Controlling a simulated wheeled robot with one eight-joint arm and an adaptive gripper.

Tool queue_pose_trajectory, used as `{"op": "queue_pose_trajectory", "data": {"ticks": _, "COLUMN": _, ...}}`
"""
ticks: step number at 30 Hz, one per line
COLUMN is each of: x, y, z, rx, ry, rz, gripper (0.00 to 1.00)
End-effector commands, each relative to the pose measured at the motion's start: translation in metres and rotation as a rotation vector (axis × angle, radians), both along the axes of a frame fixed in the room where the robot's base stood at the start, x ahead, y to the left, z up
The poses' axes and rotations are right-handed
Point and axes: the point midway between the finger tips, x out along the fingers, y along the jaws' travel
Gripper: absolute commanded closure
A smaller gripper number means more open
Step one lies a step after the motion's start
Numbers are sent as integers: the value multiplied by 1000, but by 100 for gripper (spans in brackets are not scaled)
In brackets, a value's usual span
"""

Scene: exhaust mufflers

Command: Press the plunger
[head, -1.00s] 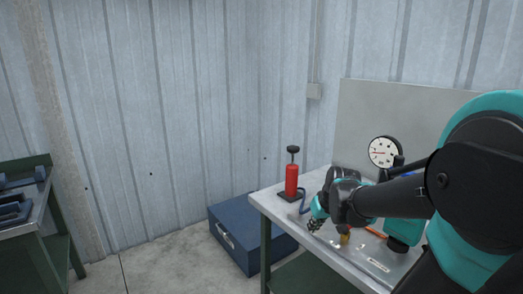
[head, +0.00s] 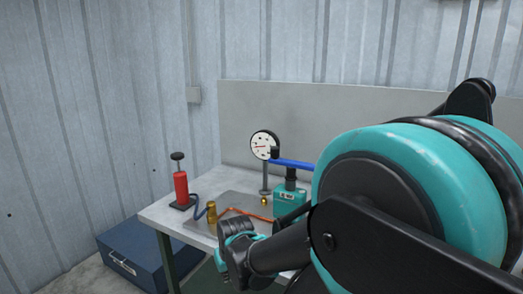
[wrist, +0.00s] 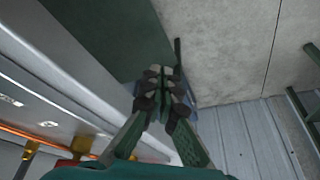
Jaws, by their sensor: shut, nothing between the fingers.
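A red hand pump (head: 181,187) stands upright on a black base at the far left corner of the workbench. Its plunger, a dark rod with a round black knob (head: 177,156), sticks up from the top. My gripper shows in the wrist view (wrist: 163,85) with its dark fingers shut together and empty. It points down past the bench edge, with floor beyond. In the head view my wrist is in front of the bench, right of and nearer than the pump; the fingertips are hard to make out. The pump does not show in the wrist view.
The workbench (head: 160,215) carries a dial gauge (head: 264,145), a brass fitting (head: 212,212), an orange hose (head: 240,211) and a teal device with a blue handle (head: 288,202). A blue case (head: 130,258) lies on the floor at left. Space above the pump is clear.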

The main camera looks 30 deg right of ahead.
Motion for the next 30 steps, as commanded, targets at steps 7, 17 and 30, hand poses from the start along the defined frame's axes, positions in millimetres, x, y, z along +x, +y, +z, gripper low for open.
{"op": "queue_pose_trajectory", "data": {"ticks": 7, "x": 0, "y": 0, "z": 0, "rx": 0, "ry": 0, "rz": 0, "gripper": 100}}
{"op": "queue_pose_trajectory", "data": {"ticks": 17, "x": 62, "y": 8, "z": 46, "rx": 36, "ry": -21, "rz": 89, "gripper": 100}}
{"op": "queue_pose_trajectory", "data": {"ticks": 30, "x": 242, "y": 9, "z": 231, "rx": 124, "ry": -182, "rz": 401, "gripper": 100}}
